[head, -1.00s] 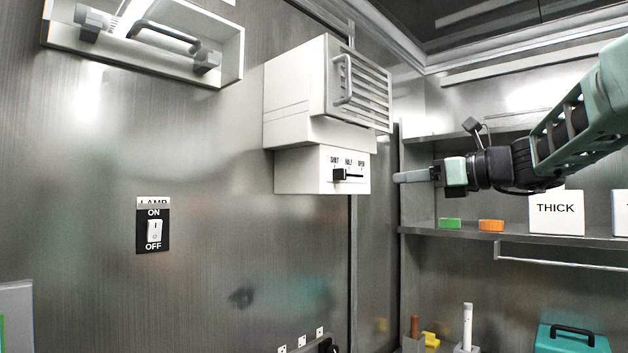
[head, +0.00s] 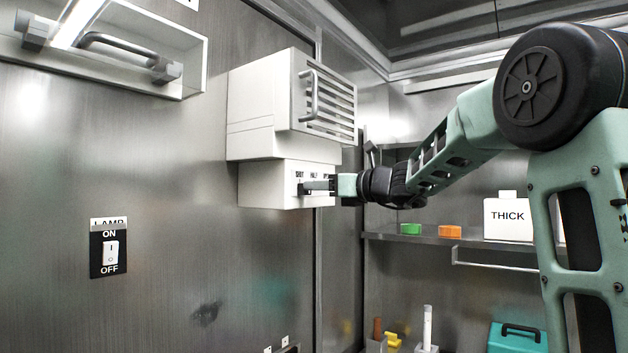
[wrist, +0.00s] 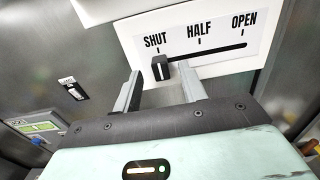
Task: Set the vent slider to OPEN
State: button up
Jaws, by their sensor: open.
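The vent slider is a small black knob (wrist: 161,68) at the SHUT end of a black slot on a white label plate (wrist: 222,62), with HALF in the middle and OPEN at the right. In the head view the slider panel (head: 262,186) is the white box under the vent, and the knob shows at the tip of my gripper (head: 318,185). In the wrist view my gripper (wrist: 162,90) is open. Its left finger is left of and below the knob, its right finger to the right. The knob lies between the finger lines; I cannot tell whether either touches it.
The louvred vent (head: 325,100) with its grey handle sits right above the panel. A lamp switch (head: 110,248) is on the wall at left. A shelf (head: 420,238) with a green block, an orange block and a THICK container (head: 508,218) is behind my arm.

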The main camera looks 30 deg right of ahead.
jog(key=shift+x, duration=1.15)
grip_shut()
jog(key=w+d+p, duration=0.2)
jog(key=w+d, duration=0.2)
jog(key=d, duration=0.7)
jog(key=shift+d, duration=0.3)
jog(key=shift+r, duration=0.1)
grip_release()
jog(key=shift+w+d, duration=0.1)
jog(key=shift+d, duration=0.05)
